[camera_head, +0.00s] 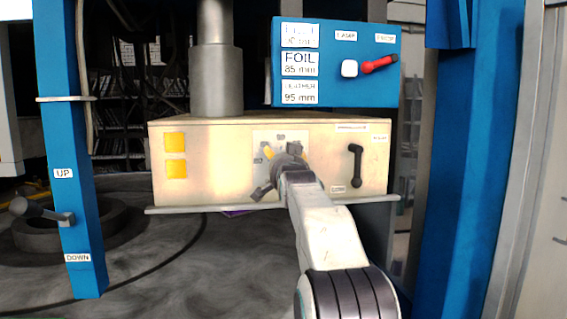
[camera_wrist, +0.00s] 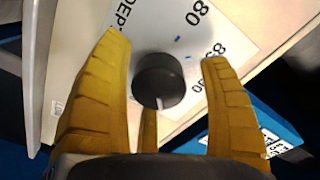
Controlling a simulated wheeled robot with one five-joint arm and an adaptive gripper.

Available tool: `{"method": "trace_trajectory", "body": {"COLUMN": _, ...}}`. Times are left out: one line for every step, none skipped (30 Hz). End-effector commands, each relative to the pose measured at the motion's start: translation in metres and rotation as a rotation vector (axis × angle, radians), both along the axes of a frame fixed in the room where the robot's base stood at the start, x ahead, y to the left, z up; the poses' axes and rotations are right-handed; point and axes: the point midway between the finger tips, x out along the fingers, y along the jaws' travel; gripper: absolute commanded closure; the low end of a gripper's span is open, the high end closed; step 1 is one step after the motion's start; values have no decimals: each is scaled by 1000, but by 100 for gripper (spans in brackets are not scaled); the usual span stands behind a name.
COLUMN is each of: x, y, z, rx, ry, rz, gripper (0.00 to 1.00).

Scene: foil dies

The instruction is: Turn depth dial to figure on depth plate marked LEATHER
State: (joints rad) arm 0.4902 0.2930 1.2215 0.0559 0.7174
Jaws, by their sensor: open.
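The depth dial (camera_wrist: 158,80) is a round dark knob on a white scale plate (camera_wrist: 150,28) in the wrist view. Its white mark sits at its lower edge in the picture. Figures 80 and 85 are readable; another beside the right finger is partly covered. My gripper (camera_wrist: 164,50) is open, with yellow fingers on both sides of the dial, apart from it as far as I see. In the head view my gripper covers the dial. The depth plate's lowest label (camera_head: 300,92) reads LEATHER 95 mm; FOIL 85 mm (camera_head: 300,65) is above it.
The cream box (camera_head: 220,170) carries two yellow squares and a black lever (camera_head: 356,166) right of my gripper. A ledge (camera_head: 180,209) runs below. The blue panel (camera_head: 340,95) above has a red-handled lever (camera_head: 380,64). A blue post (camera_head: 75,150) stands left.

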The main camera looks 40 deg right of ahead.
Motion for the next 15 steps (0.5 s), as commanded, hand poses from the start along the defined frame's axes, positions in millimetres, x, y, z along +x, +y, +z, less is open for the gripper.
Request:
{"method": "trace_trajectory", "body": {"x": 0, "y": 0, "z": 0, "rx": 0, "ry": 0, "rz": 0, "gripper": 29}}
{"method": "trace_trajectory", "body": {"x": 0, "y": 0, "z": 0, "rx": 0, "ry": 0, "rz": 0, "gripper": 29}}
{"method": "trace_trajectory", "body": {"x": 0, "y": 0, "z": 0, "rx": 0, "ry": 0, "rz": 0, "gripper": 29}}
{"method": "trace_trajectory", "body": {"x": 0, "y": 0, "z": 0, "rx": 0, "ry": 0, "rz": 0, "gripper": 29}}
{"method": "trace_trajectory", "body": {"x": 0, "y": 0, "z": 0, "rx": 0, "ry": 0, "rz": 0, "gripper": 29}}
{"method": "trace_trajectory", "body": {"x": 0, "y": 0, "z": 0, "rx": 0, "ry": 0, "rz": 0, "gripper": 28}}
{"method": "trace_trajectory", "body": {"x": 0, "y": 0, "z": 0, "rx": 0, "ry": 0, "rz": 0, "gripper": 31}}
{"method": "trace_trajectory", "body": {"x": 0, "y": 0, "z": 0, "rx": 0, "ry": 0, "rz": 0, "gripper": 34}}
{"method": "trace_trajectory", "body": {"x": 0, "y": 0, "z": 0, "rx": 0, "ry": 0, "rz": 0, "gripper": 37}}
{"method": "trace_trajectory", "body": {"x": 0, "y": 0, "z": 0, "rx": 0, "ry": 0, "rz": 0, "gripper": 40}}
{"method": "trace_trajectory", "body": {"x": 0, "y": 0, "z": 0, "rx": 0, "ry": 0, "rz": 0, "gripper": 43}}
{"method": "trace_trajectory", "body": {"x": 0, "y": 0, "z": 0, "rx": 0, "ry": 0, "rz": 0, "gripper": 46}}
{"method": "trace_trajectory", "body": {"x": 0, "y": 0, "z": 0, "rx": 0, "ry": 0, "rz": 0, "gripper": 49}}
{"method": "trace_trajectory", "body": {"x": 0, "y": 0, "z": 0, "rx": 0, "ry": 0, "rz": 0, "gripper": 51}}
{"method": "trace_trajectory", "body": {"x": 0, "y": 0, "z": 0, "rx": 0, "ry": 0, "rz": 0, "gripper": 55}}
